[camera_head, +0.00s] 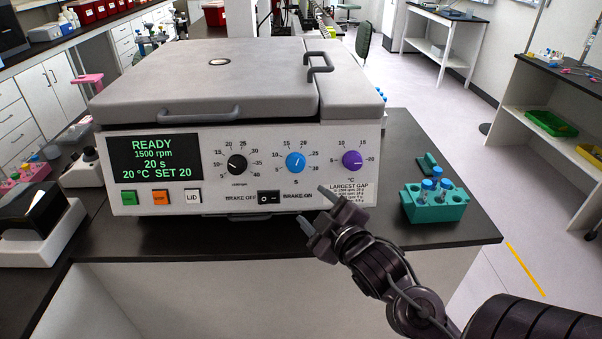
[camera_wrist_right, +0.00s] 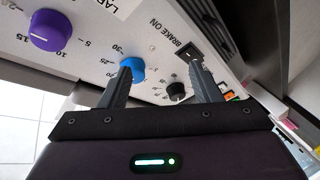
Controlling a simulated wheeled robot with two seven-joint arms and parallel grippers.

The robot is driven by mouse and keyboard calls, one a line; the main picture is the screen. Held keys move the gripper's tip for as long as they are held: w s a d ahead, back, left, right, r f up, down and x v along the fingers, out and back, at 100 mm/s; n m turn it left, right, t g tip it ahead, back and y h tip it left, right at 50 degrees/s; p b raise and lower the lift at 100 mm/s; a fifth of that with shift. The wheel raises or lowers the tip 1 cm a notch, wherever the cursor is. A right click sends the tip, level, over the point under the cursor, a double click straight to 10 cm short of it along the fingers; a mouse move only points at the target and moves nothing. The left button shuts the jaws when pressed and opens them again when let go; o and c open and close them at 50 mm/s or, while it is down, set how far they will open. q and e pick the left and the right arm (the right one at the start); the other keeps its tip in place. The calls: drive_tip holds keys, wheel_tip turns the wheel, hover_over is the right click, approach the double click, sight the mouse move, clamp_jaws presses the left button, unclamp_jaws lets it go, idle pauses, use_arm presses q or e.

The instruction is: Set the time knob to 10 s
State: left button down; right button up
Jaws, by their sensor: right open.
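The blue time knob (camera_head: 295,163), marked "S" with a scale from 5 to 30, is on the white front panel of the cell processor (camera_head: 225,225). The knob's white pointer is near the top. The display (camera_head: 155,158) reads READY, 1500 rpm, 20 s, 20 °C SET 20. My right gripper (camera_head: 315,208) is open and empty, below and slightly right of the blue knob, in front of the panel. In the right wrist view the blue knob (camera_wrist_right: 132,66) shows just beyond the left finger, and the fingers (camera_wrist_right: 165,85) stand apart. My left gripper is out of view.
A black knob (camera_head: 237,164) is left of the blue one, a purple knob (camera_head: 352,160) right. The brake switch (camera_head: 268,197) is below. Green, orange and LID buttons (camera_head: 192,197) are at left. A teal tube rack (camera_head: 435,207) stands right of the machine on the dark bench (camera_head: 400,236).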

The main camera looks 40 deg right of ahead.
sight(299, 167)
drive_tip(key=w+r, duration=0.1)
drive_tip(key=w, duration=0.1)
drive_tip(key=w+d+r+n+t+p, duration=0.1)
drive_tip(key=w+r, duration=0.1)
drive_tip(key=w+r+t+p, duration=0.1)
drive_tip(key=w, duration=0.2)
drive_tip(key=shift+d+r+n, duration=0.25)
drive_tip(key=shift+d+n, duration=0.1)
drive_tip(key=shift+n, duration=0.05)
drive_tip(key=shift+w+f+p, duration=0.1)
drive_tip(key=shift+w+p, duration=0.2)
drive_tip(key=shift+w, duration=0.25)
drive_tip(key=c, duration=1)
